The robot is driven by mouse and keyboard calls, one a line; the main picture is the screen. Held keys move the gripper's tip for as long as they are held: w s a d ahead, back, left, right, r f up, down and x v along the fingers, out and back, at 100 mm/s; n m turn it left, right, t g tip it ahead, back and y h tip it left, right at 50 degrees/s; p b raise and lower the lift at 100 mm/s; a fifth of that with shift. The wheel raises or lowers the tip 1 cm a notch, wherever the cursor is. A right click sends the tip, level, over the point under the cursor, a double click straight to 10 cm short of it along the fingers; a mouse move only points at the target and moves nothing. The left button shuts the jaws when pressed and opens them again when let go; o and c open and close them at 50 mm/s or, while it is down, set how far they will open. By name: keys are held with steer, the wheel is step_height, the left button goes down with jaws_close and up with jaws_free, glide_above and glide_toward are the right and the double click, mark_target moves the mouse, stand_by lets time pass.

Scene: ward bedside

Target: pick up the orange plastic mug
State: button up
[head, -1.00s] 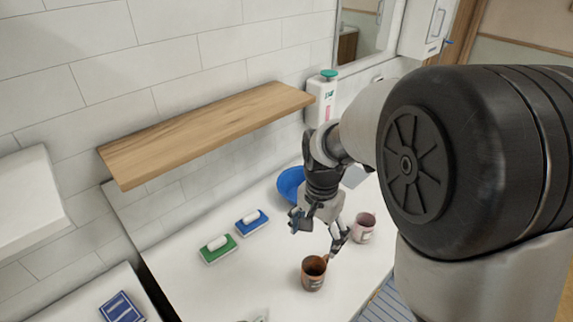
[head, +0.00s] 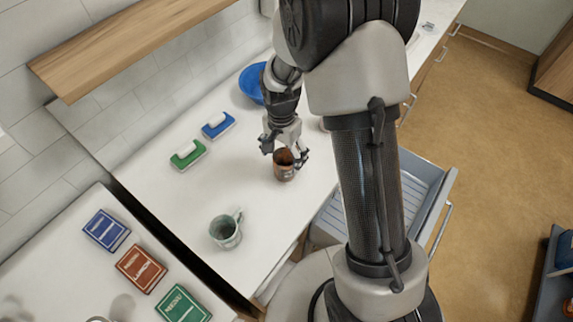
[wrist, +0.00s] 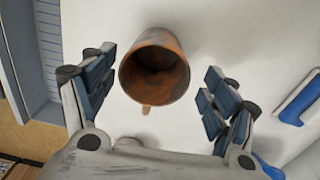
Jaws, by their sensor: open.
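The orange-brown mug (head: 284,170) stands upright on the white counter (head: 262,212) in the head view. In the wrist view the mug (wrist: 155,68) shows its open mouth, with its handle toward the lower edge. My gripper (head: 284,157) is open, with one finger on each side of the mug. In the wrist view the gripper (wrist: 152,90) has gaps between both fingers and the mug, the wider one on the right. The mug is not held.
A grey-green mug (head: 225,231) stands nearer on the counter. Green (head: 187,155) and blue (head: 218,125) brushes lie toward the wall, with a blue bowl (head: 252,83) behind. An open drawer (head: 421,190) juts out on the right. Books (head: 140,268) lie at lower left.

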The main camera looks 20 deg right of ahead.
mark_target(286, 165)
steer(key=f, duration=0.1)
steer(key=f+b, duration=0.1)
steer(key=f, duration=0.3)
steer(key=shift+s+d+f+b, duration=0.15)
steer(key=shift+s+d+b, duration=0.05)
steer(key=shift+s+b, duration=0.1)
steer(key=c, duration=1.2)
